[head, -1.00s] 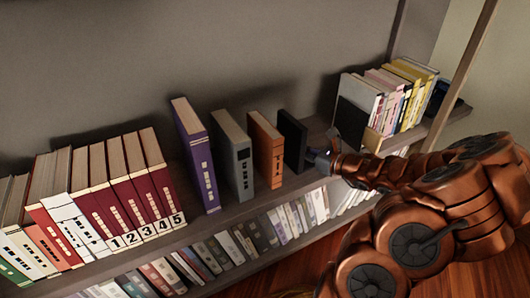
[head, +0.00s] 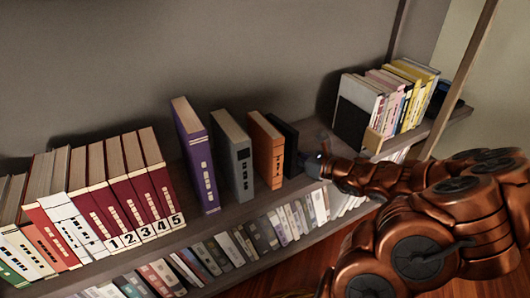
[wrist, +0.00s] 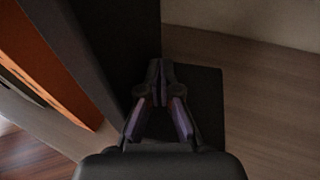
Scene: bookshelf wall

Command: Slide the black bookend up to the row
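The black bookend (head: 289,148) stands upright on the shelf just right of the orange book (head: 265,150). I cannot tell whether they touch. Left of the orange book stand a grey book (head: 234,158) and a purple book (head: 196,160), with gaps between them. My gripper (head: 312,165) is at the bookend's right side. In the wrist view my fingertips (wrist: 158,68) are together, beside the bookend's upright plate (wrist: 132,40) and over its flat base (wrist: 208,92). Nothing shows between the fingers. The orange book (wrist: 50,62) is at the left there.
Red numbered books (head: 128,200) stand further left, past a gap before the purple book. A second black bookend (head: 350,122) and light-coloured books (head: 405,95) stand to the right. Bare shelf lies between them and my gripper. A lower shelf holds more books (head: 240,243).

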